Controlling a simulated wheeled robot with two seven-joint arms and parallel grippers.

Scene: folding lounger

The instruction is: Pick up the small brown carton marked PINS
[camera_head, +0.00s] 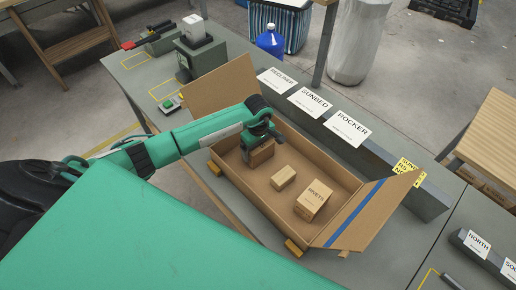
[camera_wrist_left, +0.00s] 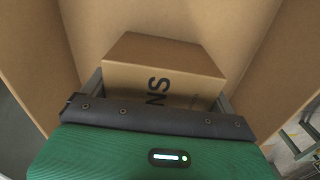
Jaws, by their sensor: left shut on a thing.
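My left gripper (camera_head: 258,148) reaches into the large open cardboard box (camera_head: 346,178) from the left and is shut on a small brown carton (camera_head: 262,154). In the left wrist view this carton (camera_wrist_left: 165,68) sits between the two fingers, with the black letters NS readable on its near face; the rest of the marking is hidden by the gripper. Whether the carton touches the box floor I cannot tell. A smaller plain carton (camera_head: 283,177) and a carton marked RIVETS (camera_head: 314,200) stand in the box to the right. My right gripper is not in view.
The box flaps (camera_head: 214,88) stand open at the far left and right ends. A long grey rail behind the box carries signs RECLINER (camera_head: 278,80), SUNBED (camera_head: 312,102) and ROCKER (camera_head: 347,130). A grey device (camera_head: 199,55) stands at the back left of the table.

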